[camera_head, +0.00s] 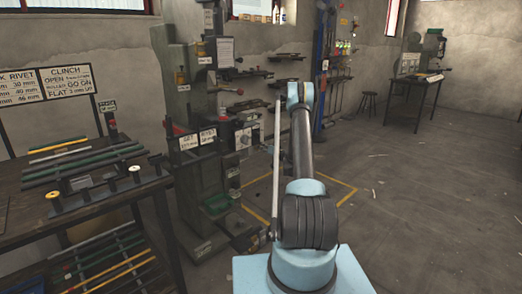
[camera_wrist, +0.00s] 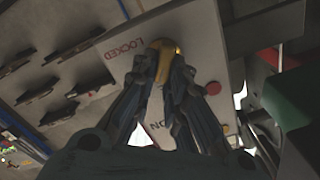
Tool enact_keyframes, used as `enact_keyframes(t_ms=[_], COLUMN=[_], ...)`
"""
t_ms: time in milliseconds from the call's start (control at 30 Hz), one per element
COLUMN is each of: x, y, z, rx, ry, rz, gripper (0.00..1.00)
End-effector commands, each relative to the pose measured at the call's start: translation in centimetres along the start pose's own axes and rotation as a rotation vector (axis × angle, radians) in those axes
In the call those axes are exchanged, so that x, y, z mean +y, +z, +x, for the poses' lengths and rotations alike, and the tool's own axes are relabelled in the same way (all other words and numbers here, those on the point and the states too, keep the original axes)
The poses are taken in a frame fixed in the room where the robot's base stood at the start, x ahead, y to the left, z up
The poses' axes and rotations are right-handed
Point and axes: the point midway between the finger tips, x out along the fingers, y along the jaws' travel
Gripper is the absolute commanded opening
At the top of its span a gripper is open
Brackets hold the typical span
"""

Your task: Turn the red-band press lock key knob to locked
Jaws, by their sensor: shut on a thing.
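In the wrist view, my gripper (camera_wrist: 172,66) is shut on a yellow key knob (camera_wrist: 166,46) on a pale panel (camera_wrist: 205,55). The fingers hide much of the knob, so its exact angle is hard to tell. The word LOCKED is printed to the left of the knob. A red button (camera_wrist: 213,88) sits on the panel, right of the fingers. In the head view my arm reaches forward beside the green-grey press (camera_head: 185,85), and my gripper cannot be made out there.
A workbench (camera_head: 75,215) with rods and spools stands at the left in the head view. Wall shelves (camera_head: 285,57) are behind the press. A far table (camera_head: 412,80) stands at the right back. The floor on the right is largely open.

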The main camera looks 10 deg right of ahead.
Motion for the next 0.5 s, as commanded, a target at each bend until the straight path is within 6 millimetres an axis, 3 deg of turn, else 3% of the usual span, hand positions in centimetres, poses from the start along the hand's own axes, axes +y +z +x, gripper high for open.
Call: enact_keyframes(t_ms=[500], x=[1.26], y=[-0.07], z=[-0.14], rx=[0.007], ry=[0.006], rz=[0.489], gripper=[0.00])
